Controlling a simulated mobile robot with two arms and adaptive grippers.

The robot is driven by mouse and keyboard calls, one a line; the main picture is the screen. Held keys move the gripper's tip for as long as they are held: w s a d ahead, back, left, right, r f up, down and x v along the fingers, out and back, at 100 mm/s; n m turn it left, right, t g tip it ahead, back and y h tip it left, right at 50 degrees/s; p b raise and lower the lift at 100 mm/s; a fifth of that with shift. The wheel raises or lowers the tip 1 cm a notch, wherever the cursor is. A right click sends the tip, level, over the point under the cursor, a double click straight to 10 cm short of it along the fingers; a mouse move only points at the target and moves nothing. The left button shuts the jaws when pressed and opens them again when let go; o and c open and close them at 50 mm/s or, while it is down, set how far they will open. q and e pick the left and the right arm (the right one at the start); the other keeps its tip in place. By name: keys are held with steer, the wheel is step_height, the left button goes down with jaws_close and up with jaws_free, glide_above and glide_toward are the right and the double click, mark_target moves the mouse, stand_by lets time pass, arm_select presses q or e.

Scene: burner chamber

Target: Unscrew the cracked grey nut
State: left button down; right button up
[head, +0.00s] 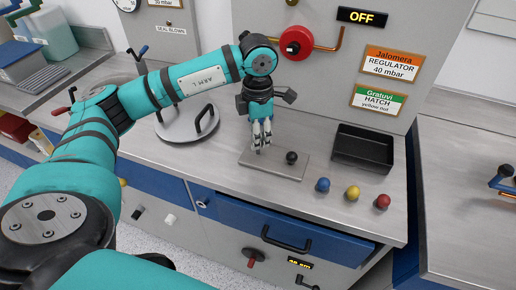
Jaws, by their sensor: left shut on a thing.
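My left gripper (262,143) points down over the left part of a flat metal plate (275,168) on the bench. It is shut on a small grey thing at the plate, which I take to be the grey nut; the fingers hide most of it, and no crack can be made out. A dark round knob or nut (291,157) sits on the same plate, just right of the fingers and apart from them. My right gripper is out of view.
A black open tray (363,149) stands to the right of the plate. Blue (322,185), yellow (352,193) and red (382,201) round nuts sit along the front of the bench. A round hatch lid (187,124) with a handle lies at left. A red valve knob (296,43) is above.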

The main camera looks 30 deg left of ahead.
arm_select(q)
steer(key=s+d, duration=0.4)
steer(key=s, duration=0.2)
steer(key=shift+s, duration=0.15)
stand_by(0.8)
